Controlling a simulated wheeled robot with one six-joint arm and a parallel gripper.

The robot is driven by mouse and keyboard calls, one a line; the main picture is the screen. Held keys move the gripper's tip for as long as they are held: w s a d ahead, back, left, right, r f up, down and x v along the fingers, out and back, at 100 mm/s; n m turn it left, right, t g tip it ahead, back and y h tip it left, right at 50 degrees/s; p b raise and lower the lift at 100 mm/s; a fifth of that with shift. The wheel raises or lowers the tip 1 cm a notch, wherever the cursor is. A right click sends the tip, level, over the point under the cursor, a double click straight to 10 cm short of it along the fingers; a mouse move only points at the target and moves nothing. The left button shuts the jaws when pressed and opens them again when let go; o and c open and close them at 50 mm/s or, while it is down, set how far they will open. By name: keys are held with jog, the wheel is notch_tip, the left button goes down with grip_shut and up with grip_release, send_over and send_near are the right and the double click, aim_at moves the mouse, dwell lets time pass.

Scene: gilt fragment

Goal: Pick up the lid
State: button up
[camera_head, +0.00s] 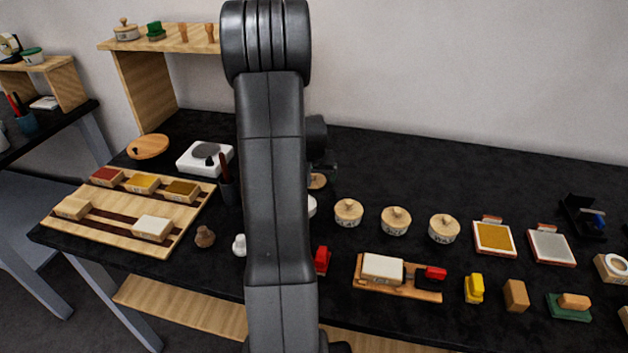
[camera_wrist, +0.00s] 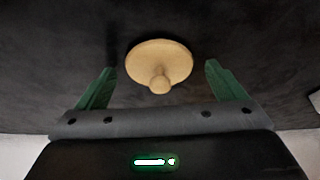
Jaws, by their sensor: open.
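The lid is a round, pale wooden disc with a small knob. In the wrist view the lid (camera_wrist: 157,54) lies on the dark table, ahead of and between the green fingers of my gripper (camera_wrist: 160,68). The fingers are spread apart and a dark gap shows on each side of the lid. They do not appear to touch it. In the head view a small part of what looks like this lid (camera_head: 317,181) shows just right of my arm, which hides much of the area around it.
Several lidded jars (camera_head: 395,220) stand to the right. A white rounded object (camera_head: 311,206) is partly hidden beside my arm. A wooden board with a white block (camera_head: 382,268) and a red stamp (camera_head: 322,260) are nearer the front. The table behind the jars is clear.

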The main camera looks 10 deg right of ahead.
jog(key=c, duration=1.1)
jog(key=shift+o, duration=0.2)
